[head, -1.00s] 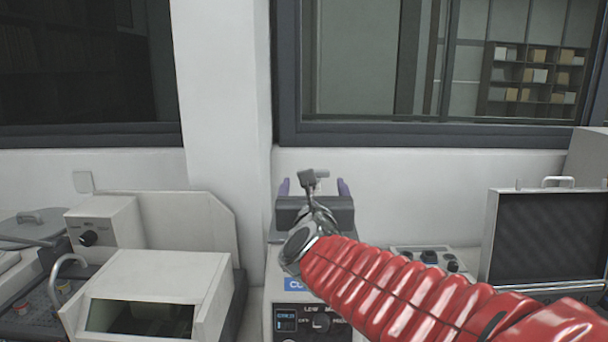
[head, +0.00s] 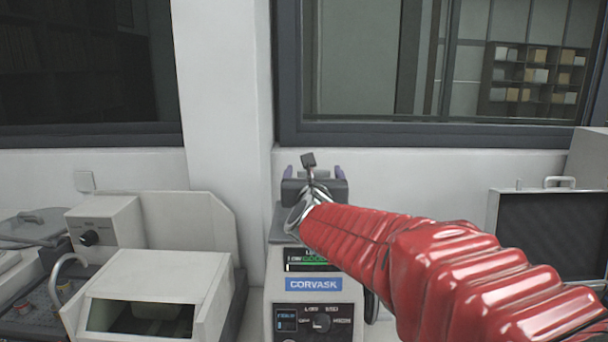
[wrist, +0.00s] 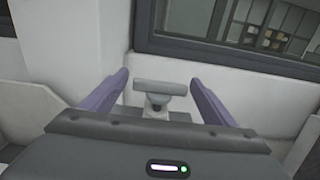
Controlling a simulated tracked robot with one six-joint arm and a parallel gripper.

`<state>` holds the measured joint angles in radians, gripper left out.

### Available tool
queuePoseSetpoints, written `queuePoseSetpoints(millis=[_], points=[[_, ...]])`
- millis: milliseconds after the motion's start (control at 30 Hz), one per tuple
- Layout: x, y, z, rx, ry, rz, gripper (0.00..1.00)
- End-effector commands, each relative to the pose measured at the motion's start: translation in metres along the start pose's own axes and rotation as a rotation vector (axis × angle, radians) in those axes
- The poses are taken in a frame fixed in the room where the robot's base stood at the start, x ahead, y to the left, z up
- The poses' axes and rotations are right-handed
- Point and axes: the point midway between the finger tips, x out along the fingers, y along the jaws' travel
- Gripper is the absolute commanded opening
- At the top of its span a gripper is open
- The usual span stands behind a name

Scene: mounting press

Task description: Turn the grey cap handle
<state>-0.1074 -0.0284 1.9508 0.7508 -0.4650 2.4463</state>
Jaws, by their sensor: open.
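The grey cap handle (wrist: 160,88) shows in the wrist view as a short crossbar on a stubby stem. My gripper (wrist: 159,77) is open, with one purple finger left of the handle and one right of it. A gap shows on each side, and neither finger visibly touches the bar. In the head view my gripper (head: 313,168) is above the press (head: 312,284), a white machine with a blue CORVASK label, a green-lit display and a dial. In that view the handle is mostly hidden behind my wrist parts.
A white box-shaped machine with a dark window (head: 150,290) stands to the left. An open dark-lined case (head: 540,235) stands to the right. A white wall and pillar (head: 228,110) rise close behind the press, with dark-framed windows beside it.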

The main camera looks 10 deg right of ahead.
Motion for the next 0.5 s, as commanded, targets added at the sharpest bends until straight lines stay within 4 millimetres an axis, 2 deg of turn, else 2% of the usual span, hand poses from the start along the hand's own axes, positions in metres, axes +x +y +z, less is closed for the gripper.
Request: queuePoseSetpoints(millis=[167,500], points=[[-0.0002,-0.0002,0.0000,0.000,0.000,0.000,0.78],[-0.0003,-0.0003,0.0000,0.000,0.000,-0.001,0.54]])
